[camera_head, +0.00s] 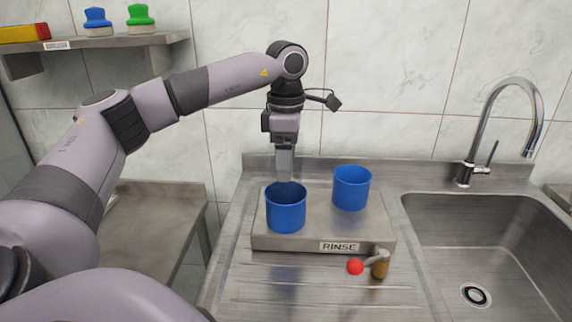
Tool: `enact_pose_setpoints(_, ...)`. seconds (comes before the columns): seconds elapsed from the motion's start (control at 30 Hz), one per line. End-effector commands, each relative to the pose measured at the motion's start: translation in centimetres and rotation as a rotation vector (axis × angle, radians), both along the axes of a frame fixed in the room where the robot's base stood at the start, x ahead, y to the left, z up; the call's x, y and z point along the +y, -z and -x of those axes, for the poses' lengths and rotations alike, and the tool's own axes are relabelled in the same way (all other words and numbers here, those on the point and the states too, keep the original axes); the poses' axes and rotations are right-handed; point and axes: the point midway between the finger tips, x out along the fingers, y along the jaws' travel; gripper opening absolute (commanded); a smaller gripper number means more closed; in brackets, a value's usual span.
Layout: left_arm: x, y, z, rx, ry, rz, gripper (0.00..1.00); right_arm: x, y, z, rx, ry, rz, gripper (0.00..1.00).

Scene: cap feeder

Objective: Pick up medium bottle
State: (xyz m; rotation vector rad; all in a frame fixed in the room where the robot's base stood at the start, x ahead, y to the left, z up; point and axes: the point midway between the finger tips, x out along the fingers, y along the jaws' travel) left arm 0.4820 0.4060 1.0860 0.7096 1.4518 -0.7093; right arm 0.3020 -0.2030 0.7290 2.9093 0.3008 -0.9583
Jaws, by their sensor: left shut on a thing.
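No bottle can be made out in this view. Two blue cups are at the metal rinse station (325,240), which is labelled RINSE. The left blue cup (286,212) is nearer the front, and the right blue cup (351,188) stands further back. My left gripper (285,178) points straight down at the left cup's back rim and is shut on that cup. The fingertips are partly hidden by the cup. The cup looks upright; I cannot tell whether it touches the station. My right gripper is not in view.
A small tap with a red knob (355,266) sits at the station's front right. A steel sink (480,250) with a tall faucet (487,130) is at the right. A wall shelf (105,41) holds a blue brush (97,21) and a green brush (140,18).

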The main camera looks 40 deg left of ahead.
Motion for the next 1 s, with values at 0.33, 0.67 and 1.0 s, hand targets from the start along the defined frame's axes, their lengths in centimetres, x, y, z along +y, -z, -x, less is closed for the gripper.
enact_pose_setpoints(0.33, -0.1, -6.6, -0.1, -0.005, 0.0, 0.002, 0.38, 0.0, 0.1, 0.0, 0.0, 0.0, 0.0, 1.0)
enact_pose_setpoints(0.67, 0.0, -15.5, 0.0, -0.004, 0.0, -0.002, 0.38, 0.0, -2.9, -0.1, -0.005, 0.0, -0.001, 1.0)
enact_pose_setpoints(1.0, -0.1, -18.7, 0.0, -0.001, 0.001, -0.001, 0.38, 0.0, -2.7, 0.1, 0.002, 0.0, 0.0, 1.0)
